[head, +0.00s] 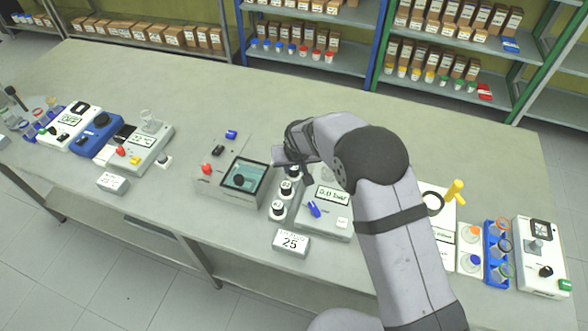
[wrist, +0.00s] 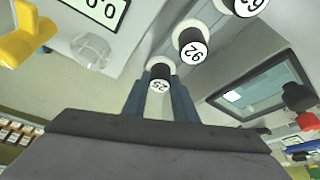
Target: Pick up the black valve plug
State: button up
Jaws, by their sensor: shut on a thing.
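Small black valve plugs with white numbered tops stand in a row in the middle of the bench. In the wrist view, the plug marked 25 (wrist: 160,75) sits between the two fingers of my gripper (wrist: 159,92), which is shut on it. A plug marked 92 (wrist: 191,46) and another numbered plug (wrist: 243,5) stand beyond it, clear of the fingers. In the head view, the near plug (head: 278,209) and middle plug (head: 286,188) show plainly; my gripper is at the far end of the row, its fingertips partly hidden. I cannot tell whether the held plug is off its seat.
A display sign reading 25 (head: 290,243) stands in front of the row. A device with a dark window (head: 243,178) is left, a scale with a blue item (head: 323,212) right. A yellow-handled item (head: 454,191) stands further right. The bench behind is clear.

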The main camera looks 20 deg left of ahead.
aim_at(294, 168)
jog(key=shift+r, duration=0.1)
notch_tip(294, 168, up, 10)
jog(key=b, duration=0.4)
jog(key=w+d+r+m+p, duration=0.1)
jog(key=w+d+r+p, duration=0.25)
jog(key=d+p, duration=0.3)
jog(key=shift+n, duration=0.5)
jog(key=shift+s+d+f+p, duration=0.2)
jog(key=shift+d+f+p, duration=0.1)
jog(key=shift+d+f, duration=0.3)
jog(key=shift+s+d+f+p, duration=0.3)
jog(key=shift+d+f, duration=0.15)
jog(key=shift+d, duration=0.3)
jog(key=shift+s+d+f+p, duration=0.15)
jog(key=shift+d+f+p, duration=0.15)
jog(key=shift+d+f, duration=0.3)
jog(key=shift+f+b, duration=1.4)
jog(key=shift+f, duration=0.55)
jog(key=shift+f+b, duration=0.6)
jog(key=shift+f, duration=0.15)
